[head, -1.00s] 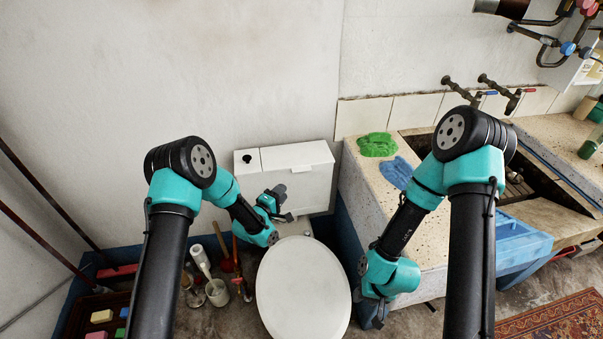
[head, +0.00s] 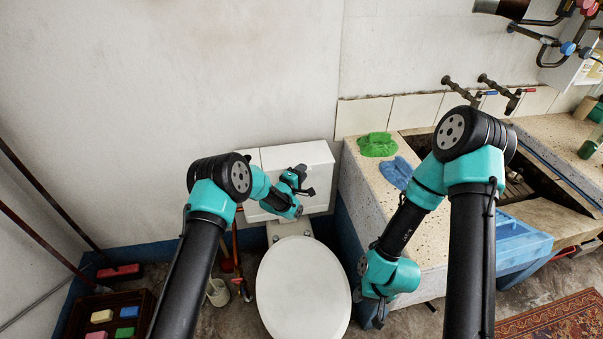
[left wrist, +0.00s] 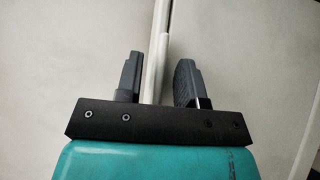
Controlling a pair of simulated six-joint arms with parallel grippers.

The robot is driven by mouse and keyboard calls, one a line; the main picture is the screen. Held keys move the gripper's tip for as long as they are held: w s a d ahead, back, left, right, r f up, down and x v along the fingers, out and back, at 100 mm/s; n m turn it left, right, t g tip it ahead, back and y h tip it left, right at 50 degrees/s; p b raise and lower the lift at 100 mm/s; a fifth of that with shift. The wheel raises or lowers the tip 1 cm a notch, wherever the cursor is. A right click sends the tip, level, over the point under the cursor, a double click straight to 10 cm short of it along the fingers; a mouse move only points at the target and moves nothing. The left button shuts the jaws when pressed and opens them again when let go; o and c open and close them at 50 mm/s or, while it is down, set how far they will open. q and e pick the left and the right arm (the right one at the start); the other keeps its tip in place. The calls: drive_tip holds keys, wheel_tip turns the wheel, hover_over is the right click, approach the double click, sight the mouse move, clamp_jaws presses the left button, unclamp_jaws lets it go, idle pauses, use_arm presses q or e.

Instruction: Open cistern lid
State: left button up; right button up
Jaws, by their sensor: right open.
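The white cistern lid (head: 294,155) lies level on top of the white cistern (head: 318,200) against the back wall. My left gripper (head: 304,180) is at the lid's front, right of its middle, and hides part of the cistern. In the left wrist view my left gripper (left wrist: 158,82) is open, and a pale edge strip, probably the lid's, runs between its fingers. I cannot tell whether a finger touches it. My right gripper (head: 378,312) is open, low beside the stone trough, away from the cistern.
The white toilet seat cover (head: 303,290) is below the cistern. The stone washtrough (head: 380,190) stands to the right, with a green cloth (head: 377,145) and a blue cloth (head: 398,172) on it. A white cup (head: 217,292) stands on the floor at left.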

use_arm(q)
drive_tip(key=shift+c, duration=0.5)
clamp_jaws()
